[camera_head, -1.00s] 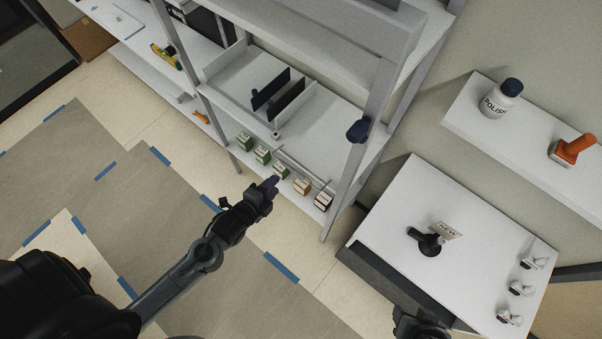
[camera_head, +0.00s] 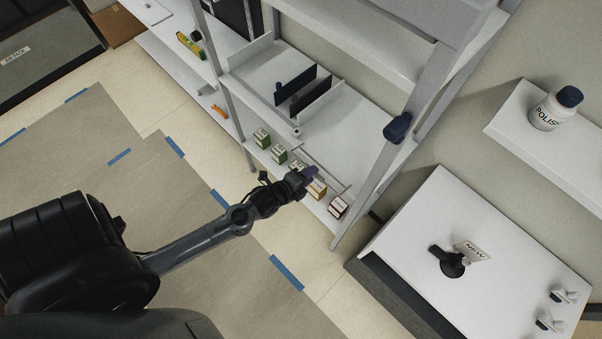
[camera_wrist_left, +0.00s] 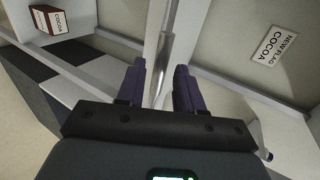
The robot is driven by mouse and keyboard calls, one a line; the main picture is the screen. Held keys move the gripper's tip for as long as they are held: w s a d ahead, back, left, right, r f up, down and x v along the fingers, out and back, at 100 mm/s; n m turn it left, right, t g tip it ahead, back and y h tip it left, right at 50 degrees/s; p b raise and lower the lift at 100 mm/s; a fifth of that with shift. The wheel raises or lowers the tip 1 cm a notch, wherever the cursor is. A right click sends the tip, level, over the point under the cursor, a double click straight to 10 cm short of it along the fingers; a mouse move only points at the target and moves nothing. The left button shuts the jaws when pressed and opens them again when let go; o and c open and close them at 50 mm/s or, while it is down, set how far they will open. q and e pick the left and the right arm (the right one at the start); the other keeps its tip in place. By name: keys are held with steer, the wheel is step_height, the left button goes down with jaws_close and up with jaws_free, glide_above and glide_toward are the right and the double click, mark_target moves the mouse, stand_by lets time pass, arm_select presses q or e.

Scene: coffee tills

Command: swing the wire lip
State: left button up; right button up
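A thin pale rail, which looks like the wire lip (camera_head: 325,171), runs along the lower shelf just behind a row of small boxes. In the left wrist view a shiny metal rod (camera_wrist_left: 164,45), probably this lip, runs down between my fingers. My left gripper (camera_head: 307,176) is over the shelf's front edge among the boxes, its purple fingertips hiding part of them. In the left wrist view my left gripper (camera_wrist_left: 160,82) has its fingers apart, with a gap on either side of the rod. My right gripper is out of view.
Green boxes (camera_head: 261,138), an orange box (camera_head: 316,188) and a dark box (camera_head: 338,207) line the shelf. A cocoa box (camera_wrist_left: 48,20) and a cocoa card (camera_wrist_left: 275,46) flank the rod. A shelf post (camera_head: 372,180) stands right of the boxes; a white table (camera_head: 490,215) is beyond.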

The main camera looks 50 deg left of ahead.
arm_select(q)
steer(key=shift+w+f+b, duration=0.4)
steer(key=shift+w+f, duration=0.1)
steer(key=shift+w, duration=0.05)
steer(key=shift+w+r, duration=0.15)
steer(key=shift+r, duration=0.05)
steer(key=shift+c, duration=0.4)
jaws_close()
steer(key=shift+s+f, duration=0.2)
steer(key=shift+f, duration=0.65)
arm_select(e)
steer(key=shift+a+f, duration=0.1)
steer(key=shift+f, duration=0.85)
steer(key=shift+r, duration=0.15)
arm_select(q)
steer(key=shift+o, duration=1.3)
jaws_free()
steer(key=shift+s, duration=0.15)
